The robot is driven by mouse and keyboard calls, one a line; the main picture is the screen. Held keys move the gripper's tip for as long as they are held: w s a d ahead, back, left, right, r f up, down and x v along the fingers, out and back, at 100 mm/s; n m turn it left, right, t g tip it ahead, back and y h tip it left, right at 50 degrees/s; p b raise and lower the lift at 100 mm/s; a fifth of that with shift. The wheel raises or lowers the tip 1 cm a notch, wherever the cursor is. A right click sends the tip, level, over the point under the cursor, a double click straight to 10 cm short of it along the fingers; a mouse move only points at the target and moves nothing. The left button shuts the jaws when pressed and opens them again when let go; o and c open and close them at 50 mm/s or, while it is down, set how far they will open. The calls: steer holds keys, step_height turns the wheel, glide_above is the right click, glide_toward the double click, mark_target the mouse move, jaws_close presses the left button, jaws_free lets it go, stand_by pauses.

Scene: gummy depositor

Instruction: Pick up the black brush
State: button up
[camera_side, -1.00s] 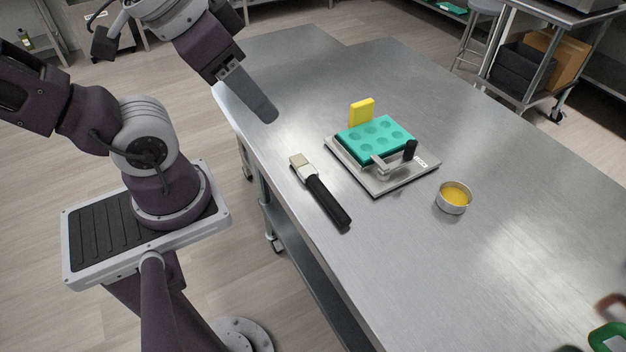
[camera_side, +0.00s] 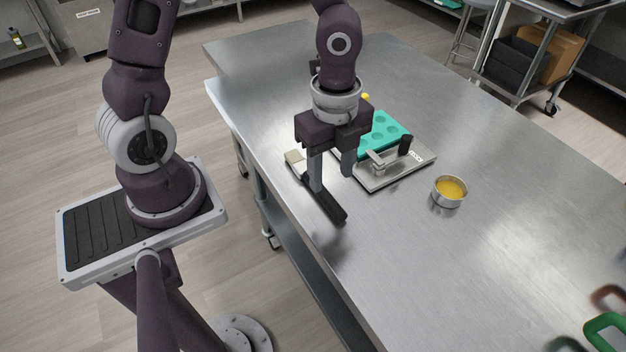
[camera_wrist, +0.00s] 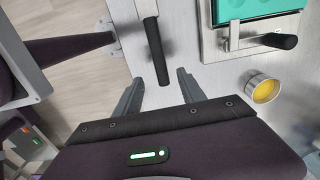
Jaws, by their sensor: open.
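The black brush (camera_side: 329,204) lies on the steel table near its left edge, its pale bristle end (camera_side: 294,157) toward the back and its black handle toward the front. My gripper (camera_side: 332,184) is open, fingers pointing down, over the brush; one finger hides part of the handle in the side view. In the wrist view, the black handle (camera_wrist: 157,52) lies ahead of and between the two open fingertips (camera_wrist: 160,80). The jaws hold nothing. I cannot tell the exact height of the fingertips above the table.
A teal mould (camera_side: 386,132) sits on a metal plate (camera_side: 402,178) with a black-knobbed clamp, just right of my gripper. A small metal cup of yellow stuff (camera_side: 449,192) stands further right. Green and red-brown handles (camera_side: 604,328) lie at the front right. The front middle is clear.

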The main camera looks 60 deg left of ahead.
mark_target(331, 200)
step_height(331, 200, down, 7)
steer(key=shift+d+f, duration=0.1)
steer(key=shift+d, duration=0.05)
jaws_close()
